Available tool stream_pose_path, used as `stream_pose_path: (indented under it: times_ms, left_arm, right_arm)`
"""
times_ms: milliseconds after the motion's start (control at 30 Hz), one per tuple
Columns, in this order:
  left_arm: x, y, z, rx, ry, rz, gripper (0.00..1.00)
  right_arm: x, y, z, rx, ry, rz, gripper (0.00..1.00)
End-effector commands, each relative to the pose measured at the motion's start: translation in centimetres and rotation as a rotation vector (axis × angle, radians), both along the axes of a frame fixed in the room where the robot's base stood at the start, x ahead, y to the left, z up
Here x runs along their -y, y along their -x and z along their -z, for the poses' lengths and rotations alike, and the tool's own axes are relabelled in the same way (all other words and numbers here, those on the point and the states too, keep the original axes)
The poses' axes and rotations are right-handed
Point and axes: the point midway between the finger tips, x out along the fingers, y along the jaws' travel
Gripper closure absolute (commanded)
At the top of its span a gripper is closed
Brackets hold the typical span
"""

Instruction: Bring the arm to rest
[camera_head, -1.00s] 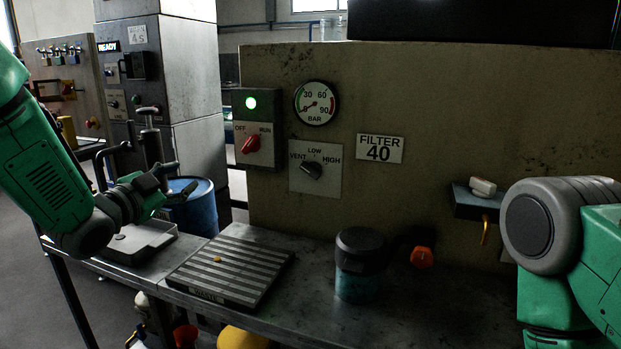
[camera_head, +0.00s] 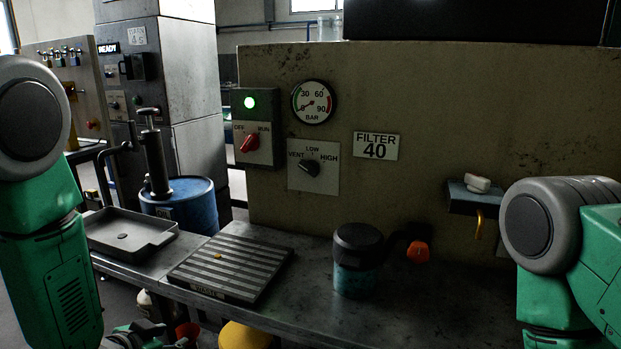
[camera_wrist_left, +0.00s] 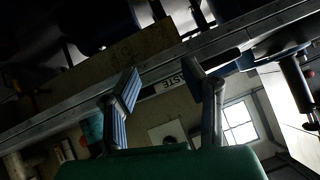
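My left arm (camera_head: 45,230) hangs down at the left edge of the head view. Its gripper is low, below the bench front edge, and only partly shows at the bottom of the head view. In the left wrist view the left gripper (camera_wrist_left: 160,88) has two ribbed fingertips well apart with nothing between them. My right arm (camera_head: 560,240) is folded at the right edge of the head view; its gripper is out of frame.
The bench holds a grey tray (camera_head: 165,236), a slatted waste grate (camera_head: 225,272) with a small yellow piece on it, and a dark-lidded jar (camera_head: 357,277). A blue drum (camera_head: 195,205) stands behind. A panel (camera_head: 430,110) carries a gauge (camera_head: 312,102) and switches.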

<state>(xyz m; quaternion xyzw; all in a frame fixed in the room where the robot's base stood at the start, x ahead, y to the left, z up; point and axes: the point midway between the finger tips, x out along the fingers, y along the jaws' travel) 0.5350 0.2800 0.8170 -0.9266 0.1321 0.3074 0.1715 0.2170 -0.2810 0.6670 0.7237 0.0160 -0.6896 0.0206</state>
Motion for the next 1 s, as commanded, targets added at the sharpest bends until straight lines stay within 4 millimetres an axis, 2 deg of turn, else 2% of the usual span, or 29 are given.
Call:
stream_pose_path:
  times_ms: [33,100,167,200,300,400,500,600,667,1000]
  left_arm:
    - [0.0,3.1,3.0,-0.098,0.014,-0.036,0.62]
    - [-0.2,7.4,6.4,-0.226,0.032,-0.094,0.62]
    - [-0.2,11.3,8.8,-0.336,0.043,-0.144,0.62]
    - [-0.2,14.0,10.2,-0.408,0.048,-0.177,0.62]
    - [-0.2,20.4,12.9,-0.577,0.054,-0.256,0.62]
    - [-0.2,25.8,14.2,-0.712,0.051,-0.323,0.62]
    - [-0.2,29.5,14.8,-0.804,0.046,-0.368,0.62]
    - [-0.2,31.5,15.0,-0.853,0.042,-0.394,0.62]
    - [-0.2,32.0,15.0,-0.865,0.041,-0.401,0.62]
    - [-0.2,32.0,15.0,-0.865,0.041,-0.401,0.62]
  right_arm:
    - [0.0,0.0,0.0,0.0,0.0,0.0,0.6]
    - [0.0,0.0,0.0,0.0,0.0,0.0,0.6]
    - [0.0,0.0,0.0,0.0,0.0,0.0,0.6]
    - [0.0,0.0,0.0,0.0,0.0,0.0,0.6]
    - [0.0,0.0,0.0,0.0,0.0,0.0,0.6]
    - [0.0,0.0,0.0,0.0,0.0,0.0,0.6]
    - [0.0,0.0,0.0,0.0,0.0,0.0,0.6]
    - [0.0,0.0,0.0,0.0,0.0,0.0,0.6]
    - [0.0,0.0,0.0,0.0,0.0,0.0,0.6]
    - [0.0,0.0,0.0,0.0,0.0,0.0,0.6]
